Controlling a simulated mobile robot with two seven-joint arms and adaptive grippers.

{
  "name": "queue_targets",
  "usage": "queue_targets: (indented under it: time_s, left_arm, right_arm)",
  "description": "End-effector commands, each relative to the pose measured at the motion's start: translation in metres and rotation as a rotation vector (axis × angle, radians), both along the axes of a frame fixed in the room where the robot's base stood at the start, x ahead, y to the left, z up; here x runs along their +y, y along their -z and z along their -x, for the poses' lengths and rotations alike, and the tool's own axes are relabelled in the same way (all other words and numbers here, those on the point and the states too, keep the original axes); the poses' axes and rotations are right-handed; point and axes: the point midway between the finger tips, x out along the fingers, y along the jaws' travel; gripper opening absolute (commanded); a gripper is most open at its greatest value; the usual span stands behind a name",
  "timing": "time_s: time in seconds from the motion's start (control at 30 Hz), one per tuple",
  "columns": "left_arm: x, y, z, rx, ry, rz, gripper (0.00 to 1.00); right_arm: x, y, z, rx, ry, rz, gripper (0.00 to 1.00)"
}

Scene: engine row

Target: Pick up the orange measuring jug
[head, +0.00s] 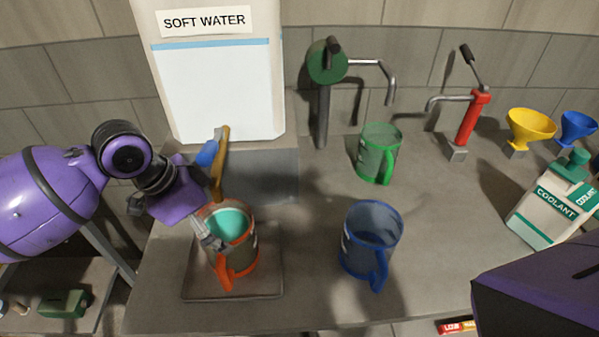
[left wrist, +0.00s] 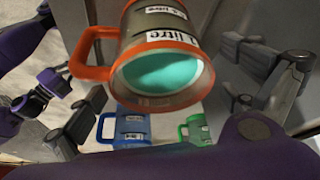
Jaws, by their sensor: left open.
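The orange measuring jug (head: 240,262) stands upright on a square plate (head: 262,286) on the bench, with teal liquid inside. In the left wrist view the jug (left wrist: 135,28) fills the upper middle, its orange handle towards the left. My left gripper (head: 212,236) is at the jug in the head view, one grey finger showing in front of its left side. In the left wrist view its dark fingers lie on both sides of the jug, spread apart; I cannot tell whether either touches. The far finger is mostly hidden in the head view. My right gripper is not visible.
A blue jug (head: 368,238) stands right of the plate, and a green jug (head: 381,146) farther back. A white soft water tank (head: 215,85), a green pump (head: 327,62) and a red tap (head: 470,115) stand behind. A coolant bottle (head: 548,207) stands right.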

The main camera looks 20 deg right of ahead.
Motion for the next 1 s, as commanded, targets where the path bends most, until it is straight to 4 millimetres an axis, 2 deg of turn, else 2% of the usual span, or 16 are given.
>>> queue_targets:
  time_s: [0.07, 0.67, 1.0]
  left_arm:
    - [0.0002, -0.0006, -0.0002, -0.001, 0.000, 0.000, 0.99]
    - [0.0014, 0.0019, 0.0004, 0.003, -0.001, -0.004, 0.20]
    - [0.0017, 0.0007, 0.0001, 0.002, -0.001, -0.003, 0.20]
  right_arm:
    - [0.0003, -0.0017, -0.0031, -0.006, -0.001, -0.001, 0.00]
    - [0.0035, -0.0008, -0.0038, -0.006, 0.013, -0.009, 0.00]
    - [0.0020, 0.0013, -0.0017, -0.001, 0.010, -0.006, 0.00]
